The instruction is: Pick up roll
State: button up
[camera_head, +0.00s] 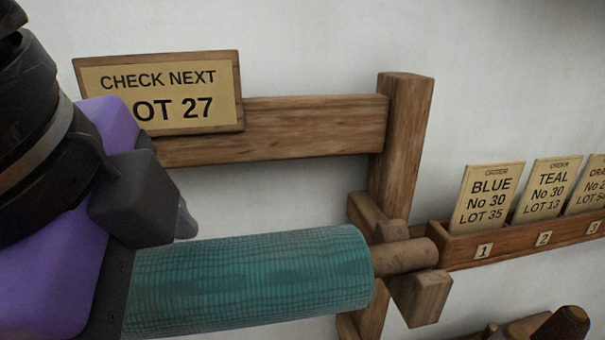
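A roll of teal woven cloth (265,275) lies roughly level across the lower middle of the head view. Its wooden rod end (408,256) sticks out at the right and rests in a notched wooden bracket (420,295) on an upright post. My gripper (180,222), with a purple body and dark fingers, is at the left and overlaps the left end of the roll. One dark finger shows just above the roll's top edge. The other finger and the roll's left end are hidden, so I cannot tell whether the fingers touch or grip the roll.
A wooden sign (160,92) reads CHECK NEXT, LOT 27, partly covered by my arm. A horizontal beam (290,128) joins the post (402,145). At right, a wooden rack (520,238) holds order cards, BLUE and TEAL among them. Dark wooden ends show at lower right.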

jog(key=shift+w+f, duration=0.1)
jog(key=shift+f, duration=0.25)
jog(key=shift+c, duration=0.5)
jog(key=c, duration=1.8)
grip_shut()
jog(key=shift+r, duration=0.2)
